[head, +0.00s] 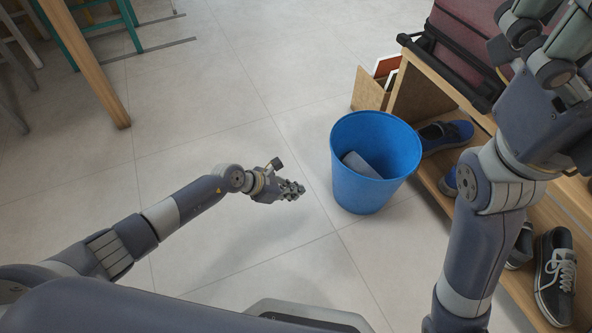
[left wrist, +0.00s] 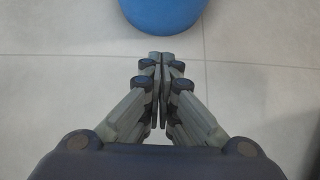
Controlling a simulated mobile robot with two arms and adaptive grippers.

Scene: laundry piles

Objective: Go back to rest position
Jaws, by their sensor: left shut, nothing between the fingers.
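My left gripper (head: 296,190) hangs above the tiled floor in the middle of the head view, to the left of the blue bin. In the left wrist view its fingers (left wrist: 160,62) are pressed together with nothing between them. My right arm is raised at the right of the head view. Its gripper (head: 545,48) is at the top right, partly cut off by the frame edge, and I cannot tell whether its fingers are open or shut.
A blue bin (head: 343,178) with a grey item (head: 361,164) inside stands on the floor. A wooden shoe bench (head: 405,92) with shoes (head: 556,277) and a dark red suitcase (head: 468,45) is at the right. A wooden table leg (head: 92,75) is upper left. Floor (head: 215,90) between is clear.

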